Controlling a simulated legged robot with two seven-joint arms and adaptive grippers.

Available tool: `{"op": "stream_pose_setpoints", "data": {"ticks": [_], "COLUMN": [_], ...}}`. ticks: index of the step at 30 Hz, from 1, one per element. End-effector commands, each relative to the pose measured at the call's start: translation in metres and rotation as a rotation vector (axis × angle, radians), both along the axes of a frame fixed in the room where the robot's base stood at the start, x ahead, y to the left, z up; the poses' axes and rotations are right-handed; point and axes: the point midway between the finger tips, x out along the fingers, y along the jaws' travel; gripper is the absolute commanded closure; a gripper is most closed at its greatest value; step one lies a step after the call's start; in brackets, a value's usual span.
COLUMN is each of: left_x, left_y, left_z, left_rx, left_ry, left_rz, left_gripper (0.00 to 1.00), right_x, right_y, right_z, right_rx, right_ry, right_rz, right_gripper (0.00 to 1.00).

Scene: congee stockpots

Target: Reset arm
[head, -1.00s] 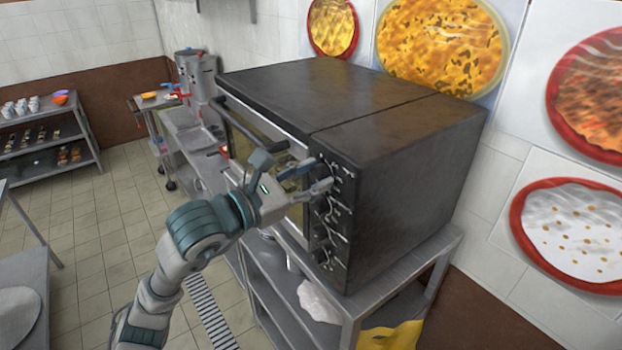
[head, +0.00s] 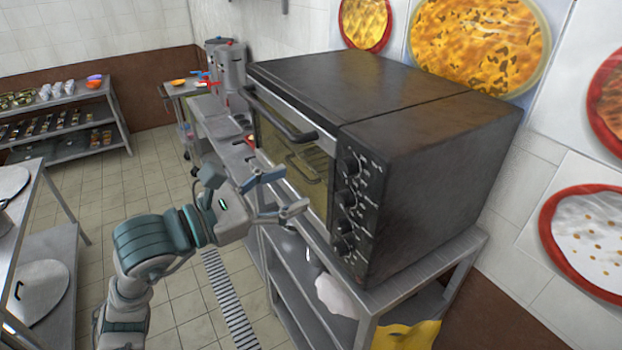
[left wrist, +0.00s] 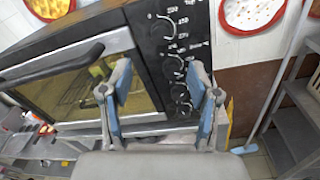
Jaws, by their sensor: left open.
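My left gripper (head: 283,194) is open and empty in front of the black oven (head: 440,150), apart from its front. In the left wrist view its two blue-padded fingers (left wrist: 160,100) stand wide apart with nothing between them. The oven door is shut, with a dark bar handle (head: 280,115) along its top and a yellowish window (head: 300,165). Several control knobs (head: 347,200) run down the right side of the oven front; they also show in the left wrist view (left wrist: 172,62). My right gripper is not in view.
The oven stands on a metal shelf table (head: 425,268) with a white cloth-like item (head: 335,296) below. Steel pots (head: 232,70) stand on the counter behind. A metal rack (head: 75,148) is at the far left. The tiled floor (head: 155,185) between is clear.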

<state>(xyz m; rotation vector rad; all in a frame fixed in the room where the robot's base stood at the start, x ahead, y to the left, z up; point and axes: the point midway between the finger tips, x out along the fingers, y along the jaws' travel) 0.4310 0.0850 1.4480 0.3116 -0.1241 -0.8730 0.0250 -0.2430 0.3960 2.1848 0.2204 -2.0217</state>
Motion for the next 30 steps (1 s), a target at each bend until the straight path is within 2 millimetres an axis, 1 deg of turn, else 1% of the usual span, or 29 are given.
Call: {"op": "stream_pose_setpoints", "data": {"ticks": [1, 4, 16, 18, 20, 23, 26, 27, 29, 30], "left_x": [-0.003, -0.007, -0.008, -0.005, 0.005, 0.038, 0.09, 0.112, 0.142, 0.159], "left_y": [0.004, 0.008, 0.009, 0.008, 0.005, -0.003, -0.004, 0.001, 0.011, 0.019], "left_z": [0.0, -0.001, 0.0, -0.003, -0.012, -0.044, -0.1, -0.125, -0.165, -0.192], "left_rx": [0.001, 0.001, 0.001, -0.008, -0.037, -0.172, -0.456, -0.592, -0.786, -0.909], "left_ry": [0.0, 0.0, 0.001, 0.019, 0.076, 0.279, 0.592, 0.712, 0.862, 0.947], "left_rz": [0.001, 0.0, -0.001, -0.011, -0.045, -0.163, -0.303, -0.335, -0.356, -0.355], "left_gripper": [0.39, 0.39, 0.39, 0.39, 0.39, 0.39, 0.39, 0.39, 0.39, 0.39], "right_x": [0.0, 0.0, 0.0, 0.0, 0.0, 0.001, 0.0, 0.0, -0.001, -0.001], "right_y": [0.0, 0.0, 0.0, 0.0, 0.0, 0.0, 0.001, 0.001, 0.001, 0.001], "right_z": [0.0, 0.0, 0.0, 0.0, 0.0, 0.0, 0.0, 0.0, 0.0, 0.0], "right_rx": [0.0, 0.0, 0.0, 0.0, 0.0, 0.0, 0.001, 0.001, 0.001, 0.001], "right_ry": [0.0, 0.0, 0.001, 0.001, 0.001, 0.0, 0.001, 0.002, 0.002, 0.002], "right_rz": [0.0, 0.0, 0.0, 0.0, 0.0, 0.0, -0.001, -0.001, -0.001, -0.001], "right_gripper": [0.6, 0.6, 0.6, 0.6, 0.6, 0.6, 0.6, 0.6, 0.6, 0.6]}}
